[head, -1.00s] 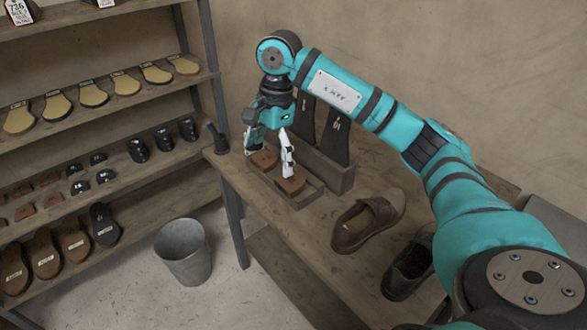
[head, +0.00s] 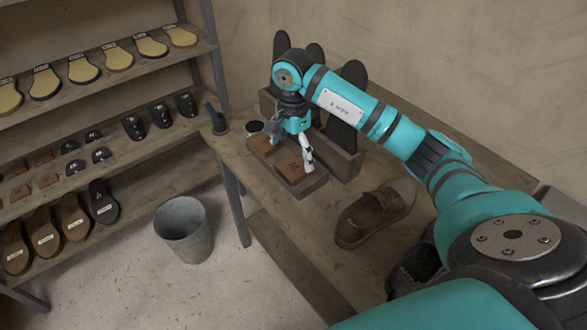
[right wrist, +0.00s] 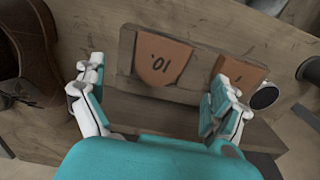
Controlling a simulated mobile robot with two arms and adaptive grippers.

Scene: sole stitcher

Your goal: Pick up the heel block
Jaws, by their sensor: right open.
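Two flat reddish-brown heel blocks lie side by side in a wooden tray (head: 308,186) on the bench. The nearer block (head: 291,168) shows in the right wrist view as a rounded piece marked 10 (right wrist: 163,60). The other block (head: 262,145) shows there at the right (right wrist: 229,69), partly hidden by a finger. My right gripper (head: 290,143) is open and empty over the tray. In the right wrist view its fingers (right wrist: 156,76) stand on either side of the marked block, apart from it in the picture. Its height above the blocks is unclear. My left gripper is not in view.
A rack with dark upright soles (head: 353,95) stands behind the tray. A brown shoe (head: 375,215) is to the right, with a dark shoe partly hidden nearby. Shelves of soles and heels (head: 105,150) stand left; a metal bucket (head: 184,232) is on the floor.

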